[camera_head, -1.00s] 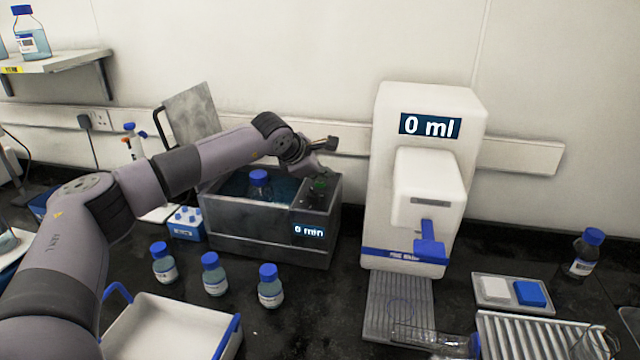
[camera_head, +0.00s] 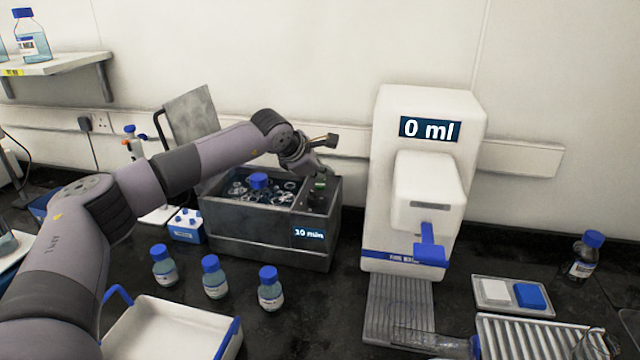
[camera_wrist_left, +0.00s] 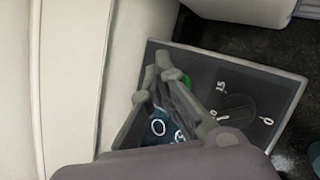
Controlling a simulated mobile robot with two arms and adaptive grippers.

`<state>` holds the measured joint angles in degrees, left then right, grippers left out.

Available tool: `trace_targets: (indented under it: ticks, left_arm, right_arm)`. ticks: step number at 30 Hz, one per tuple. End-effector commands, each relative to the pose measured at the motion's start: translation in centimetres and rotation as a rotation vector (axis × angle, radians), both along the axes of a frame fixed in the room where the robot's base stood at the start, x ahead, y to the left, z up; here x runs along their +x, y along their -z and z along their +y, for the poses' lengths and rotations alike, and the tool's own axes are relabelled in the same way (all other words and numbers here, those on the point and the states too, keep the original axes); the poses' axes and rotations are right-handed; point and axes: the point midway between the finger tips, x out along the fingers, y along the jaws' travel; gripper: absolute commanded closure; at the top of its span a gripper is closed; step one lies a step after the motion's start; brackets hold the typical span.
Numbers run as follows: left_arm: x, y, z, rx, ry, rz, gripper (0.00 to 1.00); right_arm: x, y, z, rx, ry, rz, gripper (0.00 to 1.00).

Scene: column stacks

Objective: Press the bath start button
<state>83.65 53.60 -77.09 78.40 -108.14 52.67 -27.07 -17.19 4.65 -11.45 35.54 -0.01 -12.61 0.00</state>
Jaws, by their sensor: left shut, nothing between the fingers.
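The water bath (camera_head: 255,238) is a grey box with its lid raised at the back, and its display reads 10 min. A blue-capped bottle (camera_head: 259,181) sits in the bath among bubbles. The green start button (camera_head: 320,184) is on the bath's right panel, and part of it shows behind the fingers in the left wrist view (camera_wrist_left: 186,79). A dial with markings (camera_wrist_left: 236,108) is beside it. My left gripper (camera_head: 322,172) is shut and empty, with its tips at or just above the button; contact is hard to tell. It also shows in the left wrist view (camera_wrist_left: 160,72). My right gripper is not in view.
Several blue-capped bottles, one of them here (camera_head: 214,277), stand in front of the bath. A white tray (camera_head: 165,325) is at the front left. A white dispenser (camera_head: 425,170) reading 0 ml stands close on the right. A small blue rack (camera_head: 186,226) is left of the bath.

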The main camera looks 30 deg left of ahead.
Motion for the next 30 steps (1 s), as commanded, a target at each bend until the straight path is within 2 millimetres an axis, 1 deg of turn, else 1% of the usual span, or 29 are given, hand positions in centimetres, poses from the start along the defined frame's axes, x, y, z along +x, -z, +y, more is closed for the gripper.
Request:
trace_targets:
  ticks: [11, 14, 25, 30]
  left_arm:
    - [0.0, -0.4, 0.0, 0.0, 0.0, -0.001, 1.0]
    - [0.0, -1.1, 0.0, 0.0, 0.0, -0.001, 1.0]
    - [0.0, -4.8, 0.0, -0.002, 0.0, -0.002, 1.0]
    - [0.0, -5.2, 0.0, -0.001, -0.001, 0.0, 1.0]
  right_arm:
    - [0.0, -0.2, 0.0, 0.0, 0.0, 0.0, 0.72]
    - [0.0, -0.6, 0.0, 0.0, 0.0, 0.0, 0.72]
    - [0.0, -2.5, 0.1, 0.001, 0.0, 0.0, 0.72]
    - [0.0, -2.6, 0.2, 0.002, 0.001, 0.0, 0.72]
